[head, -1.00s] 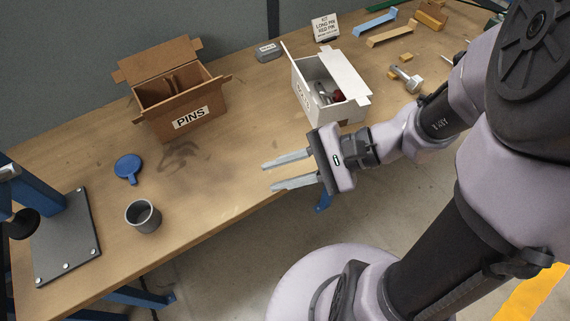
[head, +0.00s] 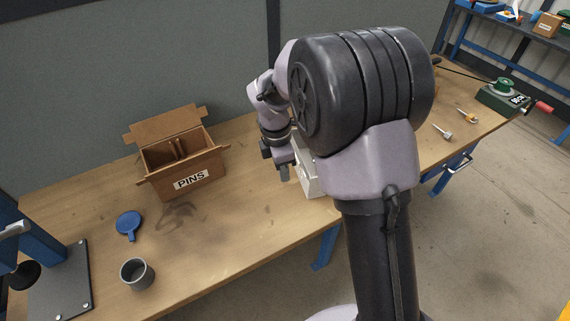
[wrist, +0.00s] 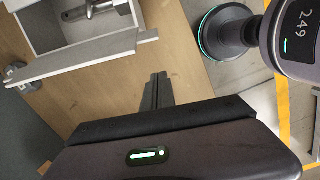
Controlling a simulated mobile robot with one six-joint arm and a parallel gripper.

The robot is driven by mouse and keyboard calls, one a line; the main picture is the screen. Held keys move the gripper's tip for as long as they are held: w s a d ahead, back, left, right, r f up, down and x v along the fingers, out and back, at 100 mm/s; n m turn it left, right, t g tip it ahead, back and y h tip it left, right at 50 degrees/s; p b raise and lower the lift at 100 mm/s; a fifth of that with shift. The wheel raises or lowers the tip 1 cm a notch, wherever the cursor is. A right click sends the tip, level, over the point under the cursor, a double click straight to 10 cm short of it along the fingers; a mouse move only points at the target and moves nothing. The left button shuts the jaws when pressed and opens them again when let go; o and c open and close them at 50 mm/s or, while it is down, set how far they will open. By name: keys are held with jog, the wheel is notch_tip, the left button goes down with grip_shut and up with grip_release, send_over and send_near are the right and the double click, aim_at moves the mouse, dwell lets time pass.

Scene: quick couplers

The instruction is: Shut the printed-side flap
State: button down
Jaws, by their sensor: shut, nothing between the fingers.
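The white box (head: 308,172) is mostly hidden behind my arm in the head view. The wrist view shows it open at the upper left, with a metal part (wrist: 95,10) inside and a long pale flap (wrist: 85,58) sticking out along its near edge. The print on the box cannot be seen now.
A blue disc with a handle (head: 129,224) and a grey cup (head: 137,273) stand at the table's left. Bolts (head: 442,132) lie at the right. The tabletop between the brown box and my gripper is clear.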

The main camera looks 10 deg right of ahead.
jog(key=d, duration=0.2)
jog(key=d+f+b, duration=0.1)
jog(key=d, duration=0.1)
jog(key=shift+w, duration=0.1)
jog(key=shift+r, duration=0.1)
dwell(0.3)
